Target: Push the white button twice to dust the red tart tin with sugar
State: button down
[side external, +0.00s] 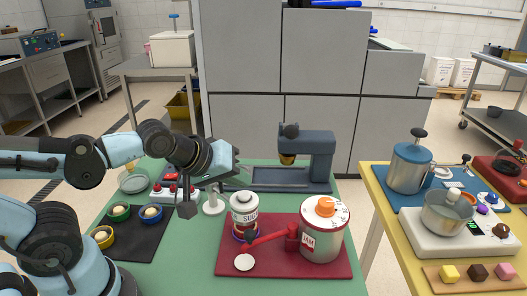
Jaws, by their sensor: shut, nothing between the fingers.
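A white dispenser lettered "SUG..." (244,212) stands on a red mat (320,268), with a dark knob on top. A purple-rimmed round piece (238,235) shows beneath it, partly hidden. I cannot make out a red tart tin for certain. Tins with green (119,214), blue (151,212) and yellow (103,238) rims sit on a dark mat at the left, each with pale filling. A small panel with red and white knobs (170,191) stands behind them; which one is the white button is unclear. My gripper (187,209) is shut and empty, pointing down, left of the dispenser.
A white "JAM" drum (321,230) with an orange top and red side arm stands right of the dispenser. A white disc (244,262) lies in front. A dark blue machine (306,155) stands behind. A yellow table (398,250) with pots is at the right.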

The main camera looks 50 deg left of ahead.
aim_at(240, 196)
jog(key=shift+f, duration=0.1)
dwell(0.4)
jog(key=shift+f, duration=0.35)
jog(key=shift+f, duration=0.45)
dwell(0.8)
jog(key=shift+r, duration=0.9)
jog(key=shift+r, duration=2.5)
dwell(0.6)
